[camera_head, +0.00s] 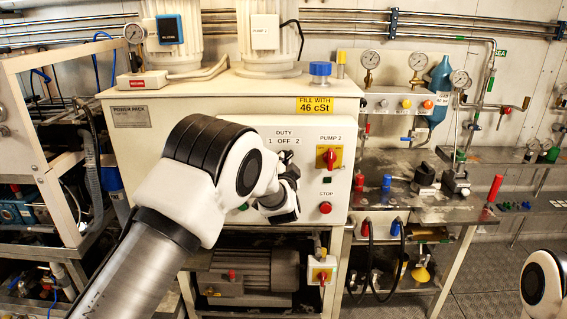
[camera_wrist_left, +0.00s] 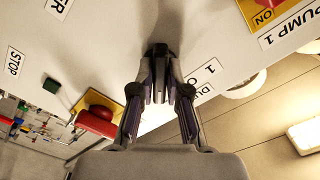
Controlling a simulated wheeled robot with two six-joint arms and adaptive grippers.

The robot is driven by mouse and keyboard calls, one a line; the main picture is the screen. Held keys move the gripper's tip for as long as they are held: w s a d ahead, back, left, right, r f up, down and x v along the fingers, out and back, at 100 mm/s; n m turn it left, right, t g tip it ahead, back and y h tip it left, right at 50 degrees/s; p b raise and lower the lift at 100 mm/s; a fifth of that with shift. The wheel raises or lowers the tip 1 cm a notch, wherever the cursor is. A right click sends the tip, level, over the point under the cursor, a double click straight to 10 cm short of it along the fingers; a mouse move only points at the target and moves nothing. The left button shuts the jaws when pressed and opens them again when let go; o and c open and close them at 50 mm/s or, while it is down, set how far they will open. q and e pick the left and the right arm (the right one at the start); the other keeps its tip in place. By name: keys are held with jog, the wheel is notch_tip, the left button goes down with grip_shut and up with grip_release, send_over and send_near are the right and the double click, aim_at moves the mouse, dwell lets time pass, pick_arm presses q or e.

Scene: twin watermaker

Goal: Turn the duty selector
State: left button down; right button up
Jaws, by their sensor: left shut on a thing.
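The duty selector is hidden behind my left gripper in the head view; its printed label "DUTY 1 OFF 2" (camera_head: 284,137) shows above on the white panel. In the left wrist view a dark knob (camera_wrist_left: 157,52) stands out from the panel, with part of the duty label (camera_wrist_left: 206,78) beside it. My left gripper (camera_head: 286,192) is at the panel just under the label. In the wrist view its fingers (camera_wrist_left: 160,84) are shut on the knob. The knob's pointing direction cannot be read. My right gripper is out of view; only part of my right arm shows.
The red and yellow PUMP 2 switch (camera_head: 329,157) and the red STOP button (camera_head: 325,208) are right of my left gripper. The power pack cabinet (camera_head: 190,108) carries the panel. A metal bench (camera_head: 425,205) with gauges and valves stands to the right.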

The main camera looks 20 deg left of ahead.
pick_arm(q)
jog(key=shift+f, duration=0.15)
jog(key=c, duration=1.2)
grip_release()
jog(key=shift+o, duration=0.2)
jog(key=v, duration=0.7)
jog(key=shift+s, duration=0.3)
jog(key=shift+d, duration=0.1)
